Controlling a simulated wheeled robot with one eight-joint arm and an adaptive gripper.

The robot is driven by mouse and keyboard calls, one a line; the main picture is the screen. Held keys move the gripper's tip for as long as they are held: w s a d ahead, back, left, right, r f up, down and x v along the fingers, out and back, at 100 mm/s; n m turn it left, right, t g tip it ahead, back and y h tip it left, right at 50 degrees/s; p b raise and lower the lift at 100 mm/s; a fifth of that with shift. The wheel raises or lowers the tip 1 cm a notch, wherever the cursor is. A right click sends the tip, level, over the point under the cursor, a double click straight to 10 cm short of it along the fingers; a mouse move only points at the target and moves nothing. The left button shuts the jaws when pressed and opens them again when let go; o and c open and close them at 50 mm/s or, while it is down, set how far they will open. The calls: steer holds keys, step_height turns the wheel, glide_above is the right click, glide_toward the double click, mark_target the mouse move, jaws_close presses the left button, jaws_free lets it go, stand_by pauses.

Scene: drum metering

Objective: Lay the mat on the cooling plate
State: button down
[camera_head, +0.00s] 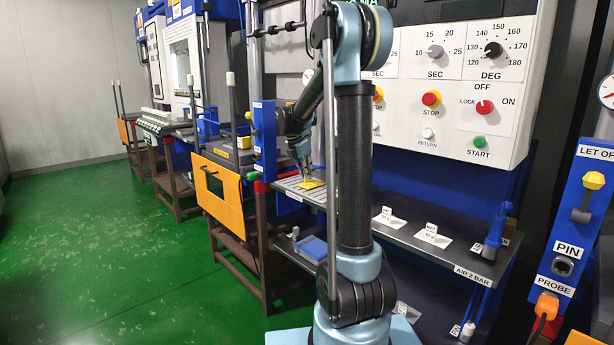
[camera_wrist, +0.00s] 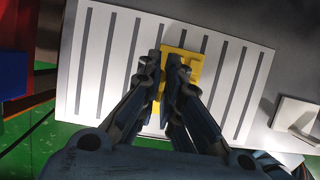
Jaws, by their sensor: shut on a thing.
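The mat (camera_wrist: 190,62) is a yellow piece with cut-outs. In the wrist view it is between my gripper's fingertips (camera_wrist: 164,80) and extends past them, over the cooling plate. My gripper is shut on it. In the head view the mat (camera_head: 311,184) shows small and yellow under my gripper (camera_head: 304,168). The cooling plate (camera_wrist: 95,60) is a pale slab with dark parallel slots, and it also shows in the head view (camera_head: 290,184). The mat is over the plate's middle; I cannot tell whether it touches. The fingers hide part of the mat.
A dark shelf (camera_head: 455,262) holds white cards, one marked MAT (camera_head: 432,235). A blue tool (camera_head: 496,230) stands at its right end. In the wrist view a white block (camera_wrist: 296,120) lies right of the plate. A control panel (camera_head: 455,90) stands behind my arm.

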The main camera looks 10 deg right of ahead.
steer(key=shift+f, duration=0.2)
steer(key=c, duration=1.8)
jaws_free()
steer(key=shift+r, duration=0.1)
steer(key=v, duration=1.2)
steer(key=shift+a, duration=0.1)
steer(key=s+d+f+m+y, duration=0.1)
steer(key=s+d+f+m, duration=0.2)
steer(key=s, duration=0.5)
steer(key=s+f+m, duration=0.2)
steer(key=s+m, duration=0.4)
steer(key=s, duration=0.2)
steer(key=s+d+f+m+y, duration=0.1)
steer(key=s+d+f+m, duration=0.2)
steer(key=s, duration=0.4)
steer(key=s+f+m, duration=0.4)
steer(key=s+f, duration=0.1)
steer(key=s+a+f+m+y, duration=0.1)
steer(key=s+f+m, duration=0.3)
steer(key=s+f, duration=0.1)
steer(key=s+f+m, duration=0.4)
steer(key=s+f, duration=0.1)
steer(key=s, duration=0.1)
steer(key=shift+s+a+m+y, duration=0.2)
steer(key=shift+s+m+y, duration=0.1)
steer(key=shift+s, duration=0.1)
